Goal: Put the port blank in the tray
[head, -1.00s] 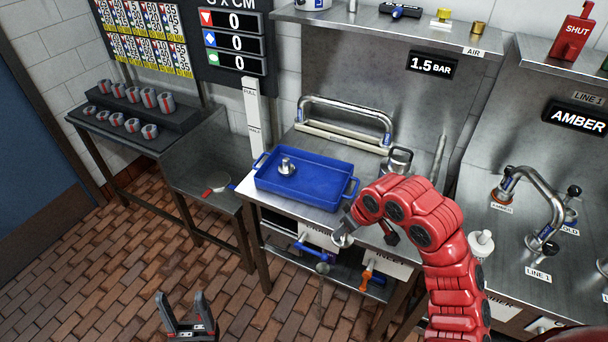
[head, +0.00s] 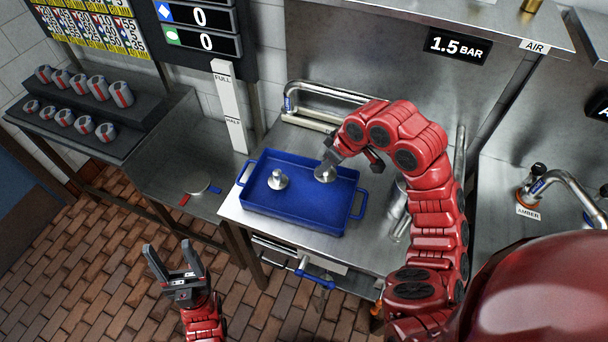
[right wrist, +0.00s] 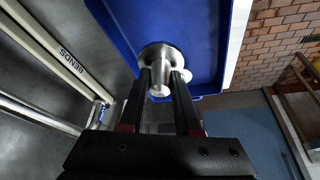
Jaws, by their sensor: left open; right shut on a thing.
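The blue tray (head: 300,220) stands on the steel bench and also shows in the right wrist view (right wrist: 205,30). My right gripper (head: 331,157) is shut on a metal port blank (head: 325,174), a round disc with a short stem. It holds the blank over the right back part of the tray; the right wrist view shows the blank (right wrist: 160,65) between the fingers. I cannot tell whether it touches the tray floor. A second similar metal piece (head: 278,180) sits inside the tray at the left. My left gripper (head: 174,254) is open and empty, above the brick floor.
A bent pipe rail (head: 330,92) runs behind the tray. A metal vessel (head: 397,205) stands to its right, partly hidden by my right arm. Several grey fittings (head: 85,88) sit on a dark stepped rack.

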